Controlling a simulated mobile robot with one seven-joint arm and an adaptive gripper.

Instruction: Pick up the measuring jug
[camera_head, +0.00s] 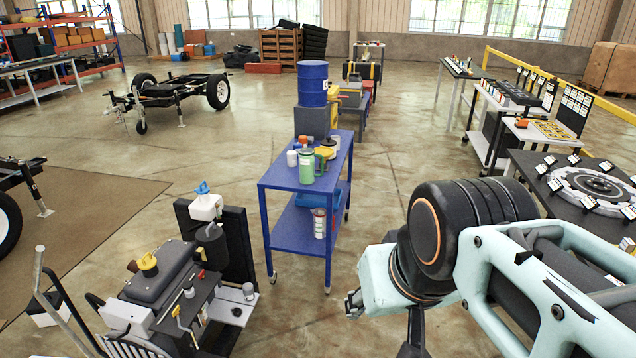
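A blue cart (284,237) stands in the middle. A green jug-like container (307,167) with a pale top stands upright near the front of its top shelf. It may be the measuring jug; its markings are too small to read. A cylindrical container (319,223) with a pale and reddish side stands on the lower shelf. My gripper (354,303) shows only in part, in front of and to the right of the cart, apart from both containers. My wrist hides most of it, so its opening cannot be told.
A yellow item (325,152), a white bottle (291,158) and other small items crowd the green container. A blue drum (313,84) stands behind the cart. A generator-like machine (160,290) stands at the front left. Open floor (385,150) lies right of the cart.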

